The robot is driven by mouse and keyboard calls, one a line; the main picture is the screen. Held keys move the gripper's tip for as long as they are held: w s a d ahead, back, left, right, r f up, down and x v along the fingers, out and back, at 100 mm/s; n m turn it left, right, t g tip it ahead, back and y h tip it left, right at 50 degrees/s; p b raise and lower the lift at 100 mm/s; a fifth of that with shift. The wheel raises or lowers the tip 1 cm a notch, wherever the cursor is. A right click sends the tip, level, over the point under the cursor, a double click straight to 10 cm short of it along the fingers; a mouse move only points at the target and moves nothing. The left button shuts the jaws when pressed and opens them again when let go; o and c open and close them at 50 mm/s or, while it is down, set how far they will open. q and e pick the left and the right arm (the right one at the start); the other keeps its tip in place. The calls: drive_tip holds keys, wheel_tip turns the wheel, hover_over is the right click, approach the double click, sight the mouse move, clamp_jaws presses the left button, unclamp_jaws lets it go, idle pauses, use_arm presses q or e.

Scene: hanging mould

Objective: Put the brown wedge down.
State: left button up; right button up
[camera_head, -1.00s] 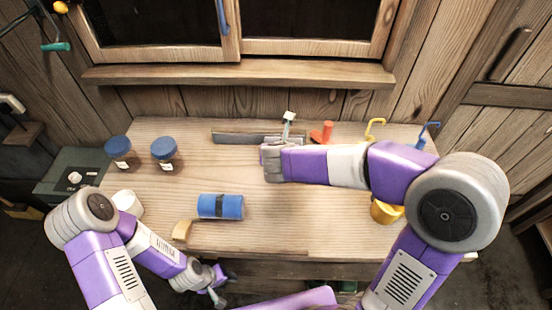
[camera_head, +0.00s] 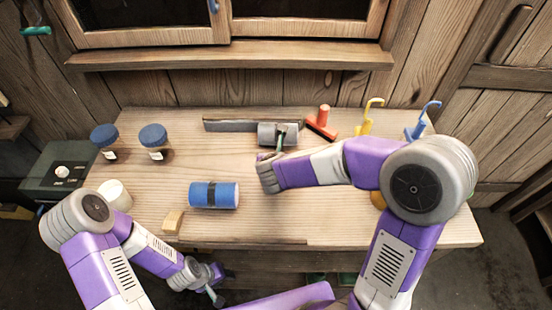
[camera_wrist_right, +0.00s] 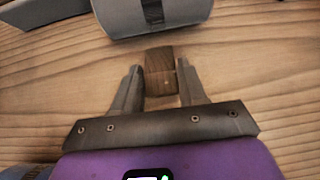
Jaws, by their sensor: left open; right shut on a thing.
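The brown wedge (camera_wrist_right: 160,75) is between the jaws of my right gripper (camera_wrist_right: 160,88) in the right wrist view. The gripper is shut on it, with the wooden tabletop behind it. I cannot tell whether the wedge touches the table. My left gripper (camera_head: 214,288) is open and empty, low in front of the table's front edge.
A long grey bar (camera_head: 228,125) lies behind the roll. A red tool (camera_head: 321,122), a yellow hook (camera_head: 366,120) and a blue hook (camera_head: 420,120) stand to the right. A blue roll (camera_head: 220,195), a tan block (camera_head: 173,222) and blue-lidded jars (camera_head: 154,145) are left. The front middle tabletop is bare.

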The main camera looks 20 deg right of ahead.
drive_tip(key=shift+f, duration=0.2)
drive_tip(key=o, duration=1.1)
drive_tip(key=shift+r, duration=0.15)
drive_tip(key=shift+r, duration=0.2)
drive_tip(key=p+v, duration=0.4)
drive_tip(key=v, duration=0.7)
drive_tip(key=shift+s+a+r, duration=0.15)
drive_tip(key=shift+s+r, duration=0.05)
drive_tip(key=shift+s, duration=0.2)
